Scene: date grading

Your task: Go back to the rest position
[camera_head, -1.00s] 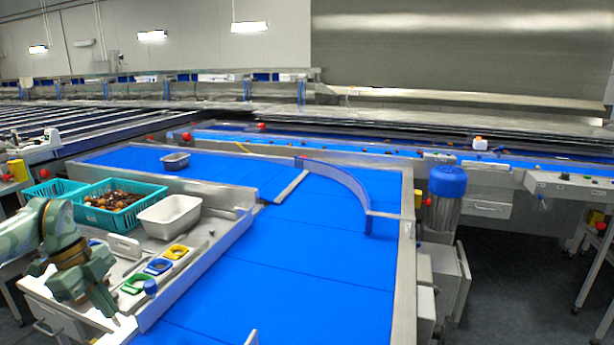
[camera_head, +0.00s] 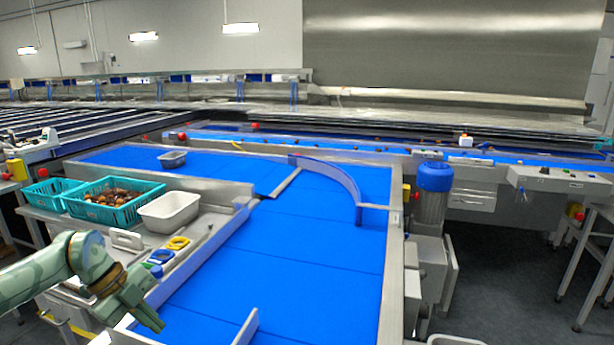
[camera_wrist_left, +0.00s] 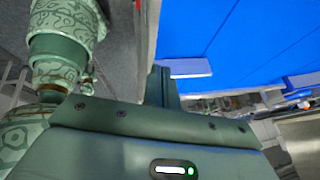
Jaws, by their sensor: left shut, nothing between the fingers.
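My left gripper (camera_head: 150,316) is at the lower left of the head view, over the near left edge of the blue conveyor belt (camera_head: 290,262). It points down and to the right, and its fingers are shut with nothing between them. In the left wrist view its green body fills the lower part, and the shut fingers (camera_wrist_left: 162,86) show in front of the blue belt. My right gripper is not in view.
A grey tub (camera_head: 172,153) sits farther back. A blue-topped motor (camera_head: 435,178) stands right of the belt.

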